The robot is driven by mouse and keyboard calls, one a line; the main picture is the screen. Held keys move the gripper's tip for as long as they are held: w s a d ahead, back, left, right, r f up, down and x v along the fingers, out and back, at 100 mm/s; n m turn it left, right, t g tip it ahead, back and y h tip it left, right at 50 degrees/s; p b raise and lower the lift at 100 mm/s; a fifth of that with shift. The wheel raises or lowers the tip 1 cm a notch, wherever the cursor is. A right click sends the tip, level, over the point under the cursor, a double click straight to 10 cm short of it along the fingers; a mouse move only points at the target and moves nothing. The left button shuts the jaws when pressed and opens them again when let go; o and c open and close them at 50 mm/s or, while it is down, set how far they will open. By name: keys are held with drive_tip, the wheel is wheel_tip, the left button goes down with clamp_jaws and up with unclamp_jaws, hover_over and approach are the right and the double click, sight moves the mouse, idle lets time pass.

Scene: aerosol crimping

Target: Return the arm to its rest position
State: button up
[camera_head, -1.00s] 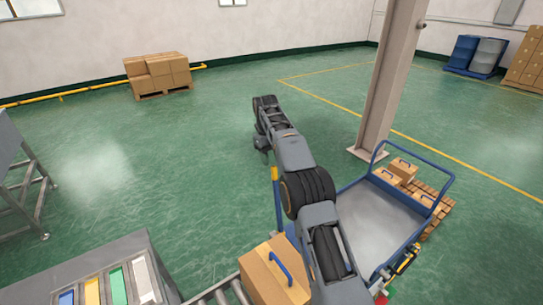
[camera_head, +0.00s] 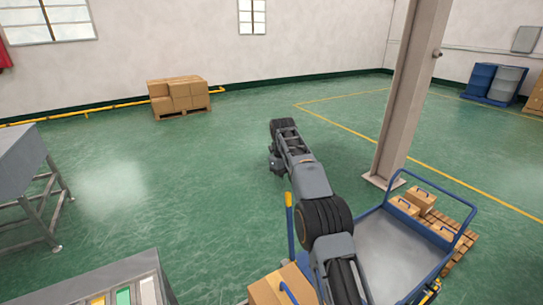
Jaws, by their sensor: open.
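My grey and black arm (camera_head: 312,180) reaches from the bottom of the head view up and away over the green floor. It is bent at the large dark elbow joint. My gripper (camera_head: 276,164) is a small dark shape below the wrist at the far end of the arm. It is open, and nothing shows between its jaws. It hangs clear of the objects around it, over open floor. Its fingertips are too small to make out in detail.
A blue-railed cart (camera_head: 395,245) is at right, near a pillar (camera_head: 405,110) and boxes on a pallet (camera_head: 460,262). A grey bench (camera_head: 85,285) is lower left. The middle floor is clear.

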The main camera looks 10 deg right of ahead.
drive_tip(key=s+d+r+n+t+b, duration=0.1)
drive_tip(key=s+r+n+t, duration=0.1)
drive_tip(key=s+r+n, duration=0.4)
drive_tip(key=s+d+r+n+t+b, duration=0.1)
drive_tip(key=s+d+n, duration=0.1)
drive_tip(key=s+n, duration=0.75)
drive_tip(key=s+f+n+t+b, duration=0.1)
drive_tip(key=s+f+n, duration=0.4)
drive_tip(key=s+n, duration=0.2)
drive_tip(key=s+d+f+n+t+b, duration=0.1)
drive_tip(key=s+f+n, duration=0.3)
drive_tip(key=s+n, duration=0.4)
drive_tip(key=s+t, duration=0.1)
drive_tip(key=s, duration=0.2)
drive_tip(key=shift+f+t+y, duration=0.3)
drive_tip(key=shift+f+y, duration=0.05)
drive_tip(key=shift+y, duration=0.05)
